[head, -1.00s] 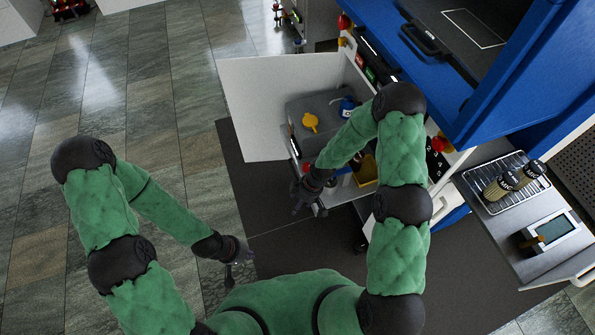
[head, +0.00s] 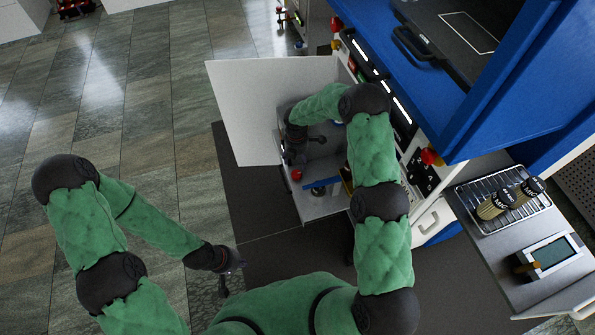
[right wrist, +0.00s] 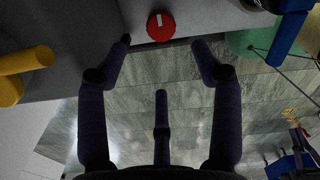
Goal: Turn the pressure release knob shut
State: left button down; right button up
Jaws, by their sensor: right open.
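A round red knob (right wrist: 161,26) with a white mark is at the top centre of the right wrist view, on a grey panel. A red knob that looks like the same one also shows in the head view (head: 296,175), low on the open cabinet. My right gripper (right wrist: 161,44) is open and empty, its fingertips spread to either side of and just short of the knob. In the head view my right gripper (head: 293,153) is just above the knob, partly hidden by my arm. My left gripper (head: 231,271) hangs open and empty over the floor.
A white door (head: 240,110) stands open left of the cabinet. A yellow handle (right wrist: 20,72) and a blue part (right wrist: 286,42) flank the knob in the wrist view. A side shelf (head: 500,265) holds a rack with two cylinders.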

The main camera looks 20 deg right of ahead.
aim_at(297, 174)
notch_tip(297, 174, down, 10)
jog(key=b, duration=0.2)
jog(key=shift+f+b, duration=0.1)
jog(key=shift+b, duration=0.25)
jog(key=shift+s, duration=0.1)
jog(key=c, duration=1.2)
